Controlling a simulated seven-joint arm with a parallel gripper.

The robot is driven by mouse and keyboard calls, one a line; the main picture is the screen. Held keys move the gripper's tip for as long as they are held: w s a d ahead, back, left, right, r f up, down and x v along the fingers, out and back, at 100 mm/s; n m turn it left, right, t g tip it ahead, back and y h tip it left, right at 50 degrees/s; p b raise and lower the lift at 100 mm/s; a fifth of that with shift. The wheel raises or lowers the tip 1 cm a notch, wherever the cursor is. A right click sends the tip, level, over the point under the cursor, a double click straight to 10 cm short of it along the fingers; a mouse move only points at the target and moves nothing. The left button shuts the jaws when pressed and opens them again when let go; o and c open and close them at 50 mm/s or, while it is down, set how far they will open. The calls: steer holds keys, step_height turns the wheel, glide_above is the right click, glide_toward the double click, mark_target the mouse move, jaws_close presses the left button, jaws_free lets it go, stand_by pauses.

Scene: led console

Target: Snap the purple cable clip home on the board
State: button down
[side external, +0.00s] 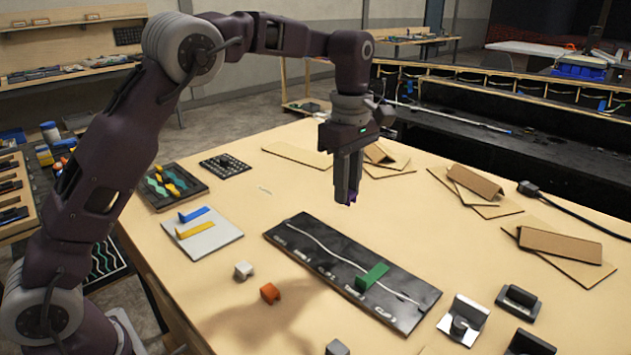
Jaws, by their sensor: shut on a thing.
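My gripper (346,200) points down above the far side of the board, clear of the table. It is shut on the purple cable clip (352,198), of which only a small part shows between the fingertips. The board (290,246) is a long dark plate lying flat on the table. A white cable (330,250) runs along its length. A green piece (372,277) stands on the board, at the cable, right of the middle. The purple clip is apart from the board.
A white block (244,270) and an orange block (270,292) lie in front of the board. A light plate with blue and yellow pieces (215,240) lies to the left. Metal and black brackets (464,320) stand at the right front. Cardboard pieces (560,246) lie at the right and back.

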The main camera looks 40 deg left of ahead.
steer(key=s+d+f, duration=0.2)
steer(key=d+f, duration=0.1)
steer(key=d, duration=1.3)
glide_above(403, 297)
steer(key=shift+f, duration=3.3)
steer(key=shift+f, duration=1.15)
steer(key=c, duration=1.2)
jaws_free()
